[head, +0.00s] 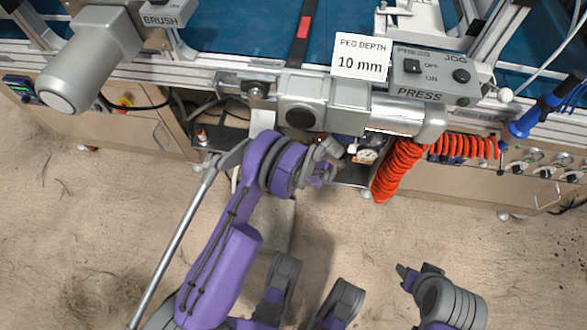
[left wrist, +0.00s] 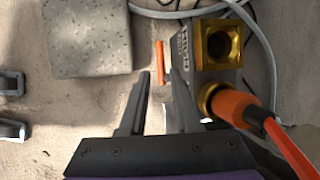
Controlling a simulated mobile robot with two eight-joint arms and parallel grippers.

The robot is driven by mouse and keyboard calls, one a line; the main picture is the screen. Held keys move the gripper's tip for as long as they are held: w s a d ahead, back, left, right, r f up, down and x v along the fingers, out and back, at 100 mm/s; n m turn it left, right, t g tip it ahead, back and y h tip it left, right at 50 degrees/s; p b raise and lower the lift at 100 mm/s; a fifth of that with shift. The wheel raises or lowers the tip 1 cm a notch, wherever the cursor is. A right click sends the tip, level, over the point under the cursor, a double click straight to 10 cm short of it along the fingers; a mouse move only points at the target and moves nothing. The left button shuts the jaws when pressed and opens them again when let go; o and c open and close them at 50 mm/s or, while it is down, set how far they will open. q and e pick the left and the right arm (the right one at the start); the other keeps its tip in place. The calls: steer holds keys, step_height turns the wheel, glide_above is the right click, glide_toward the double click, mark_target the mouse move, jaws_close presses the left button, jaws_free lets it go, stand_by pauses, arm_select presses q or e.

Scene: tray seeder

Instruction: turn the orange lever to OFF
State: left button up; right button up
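In the left wrist view a narrow orange bar, which looks like the orange lever (left wrist: 159,60), stands beside a dark grey body with lettering (left wrist: 181,45) and a brass fitting (left wrist: 217,44). My left gripper (left wrist: 158,80) is open; its two fingers point toward the lever, which shows just beyond and between the fingertips. I cannot tell whether they touch it. The ON/OFF marks are not legible. In the head view my left gripper (head: 328,164) is below the press, and the lever cannot be made out. My right gripper (head: 412,272) hangs over the floor, its opening unclear.
A red-orange coiled hose (head: 400,165) and a pressure gauge (head: 366,156) are close to my left gripper. The press switch box (head: 434,75) is above. A speckled grey block (left wrist: 88,36) and an orange-red hose end (left wrist: 235,105) flank the fingers. Floor in front is free.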

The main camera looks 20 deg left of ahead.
arm_select(q)
steer(key=b+x, duration=0.2)
steer(key=x, duration=0.5)
steer(key=shift+a+f+b, duration=0.15)
steer(key=shift+f+b, duration=0.1)
steer(key=shift+b, duration=0.05)
arm_select(e)
steer(key=shift+w+a+f, duration=0.35)
steer(key=shift+f, duration=0.3)
steer(key=shift+w+a+f, duration=0.3)
steer(key=shift+w+f, duration=0.05)
steer(key=shift+f, duration=0.25)
arm_select(q)
jaws_close()
